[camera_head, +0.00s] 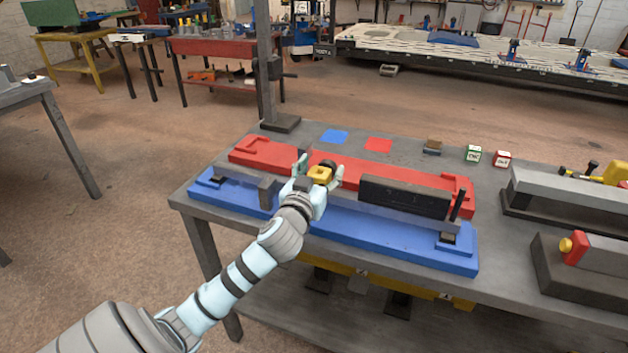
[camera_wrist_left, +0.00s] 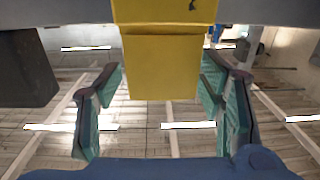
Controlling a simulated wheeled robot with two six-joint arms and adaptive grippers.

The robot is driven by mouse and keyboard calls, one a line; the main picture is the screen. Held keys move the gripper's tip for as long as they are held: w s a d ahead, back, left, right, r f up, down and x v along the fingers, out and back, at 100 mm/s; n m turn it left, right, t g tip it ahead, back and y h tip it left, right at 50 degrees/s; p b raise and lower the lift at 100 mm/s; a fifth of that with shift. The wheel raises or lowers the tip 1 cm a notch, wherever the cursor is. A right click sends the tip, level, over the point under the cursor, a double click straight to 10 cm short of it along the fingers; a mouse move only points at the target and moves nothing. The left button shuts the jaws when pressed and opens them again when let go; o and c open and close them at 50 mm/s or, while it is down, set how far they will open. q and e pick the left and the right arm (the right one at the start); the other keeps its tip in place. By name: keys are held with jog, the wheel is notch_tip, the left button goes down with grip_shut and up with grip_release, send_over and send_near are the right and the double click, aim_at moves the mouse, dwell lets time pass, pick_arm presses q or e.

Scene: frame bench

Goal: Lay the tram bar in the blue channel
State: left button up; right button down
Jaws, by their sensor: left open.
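The tram bar (camera_head: 345,207) is a long grey bar with a black block (camera_head: 405,197) on its right part, a smaller dark block (camera_head: 267,193) on its left part and a yellow grip (camera_head: 320,174) near its middle. It runs lengthwise over the blue channel (camera_head: 360,238), in front of the red channel (camera_head: 262,154). I cannot tell whether it is fully seated. My left gripper (camera_head: 318,182) is at the yellow grip. In the left wrist view the fingers (camera_wrist_left: 163,95) are open, apart on either side of the yellow grip (camera_wrist_left: 163,65). My right gripper is out of view.
A dark post (camera_head: 268,70) rises at the bench's back left corner. Grey fixtures (camera_head: 570,195) stand on the right. The bench's front left is bare.

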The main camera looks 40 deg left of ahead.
pick_arm(q)
jog(key=v, duration=0.8)
jog(key=shift+s, duration=0.2)
jog(key=shift+r, duration=0.1)
